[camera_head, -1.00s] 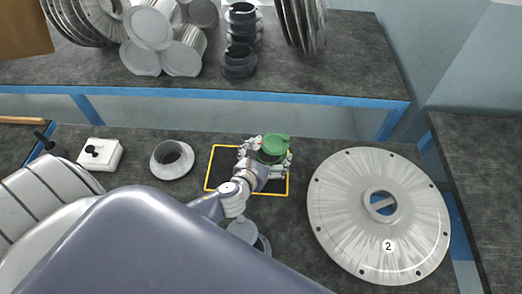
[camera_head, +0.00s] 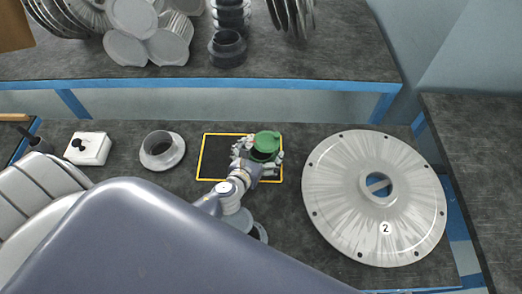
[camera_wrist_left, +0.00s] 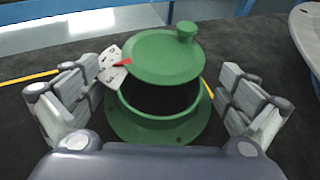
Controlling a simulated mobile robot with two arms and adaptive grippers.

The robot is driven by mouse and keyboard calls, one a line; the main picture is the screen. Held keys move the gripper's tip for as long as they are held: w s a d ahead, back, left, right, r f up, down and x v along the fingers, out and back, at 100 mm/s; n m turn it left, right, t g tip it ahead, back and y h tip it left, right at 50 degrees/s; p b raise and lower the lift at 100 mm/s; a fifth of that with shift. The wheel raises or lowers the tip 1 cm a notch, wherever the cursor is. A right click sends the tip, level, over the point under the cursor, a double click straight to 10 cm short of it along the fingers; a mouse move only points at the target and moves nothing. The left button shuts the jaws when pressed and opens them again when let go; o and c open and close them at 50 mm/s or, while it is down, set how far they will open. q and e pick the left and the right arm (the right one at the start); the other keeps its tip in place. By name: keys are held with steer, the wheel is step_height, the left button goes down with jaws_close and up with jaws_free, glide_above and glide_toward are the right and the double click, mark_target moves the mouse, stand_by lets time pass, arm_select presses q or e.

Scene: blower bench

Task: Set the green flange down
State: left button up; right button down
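The green flange (camera_head: 264,145), with a tilted green lid (camera_wrist_left: 165,57) over its opening, is upright in the right part of a yellow-outlined dark rectangle (camera_head: 218,155) on the bench. In the left wrist view its wide round base (camera_wrist_left: 150,130) appears to rest on the dark surface. My left gripper (camera_head: 258,155) is around the flange. In the wrist view its fingers (camera_wrist_left: 158,100) stand open on both sides, with visible gaps to the flange. A small tag with a red mark (camera_wrist_left: 113,68) shows at the flange's left. My right gripper is not in view.
A large round metal plate (camera_head: 340,190) marked 2 lies right of the rectangle. A grey flange (camera_head: 162,150) and a white switch box (camera_head: 88,148) stand to the left. A grey part beneath my left arm is mostly hidden. A rear shelf (camera_head: 310,55) holds several parts.

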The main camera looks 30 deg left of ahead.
arm_select(q)
steer(key=shift+r, duration=0.15)
steer(key=v, duration=1.2)
steer(key=shift+b, duration=0.3)
steer(key=shift+s, duration=0.1)
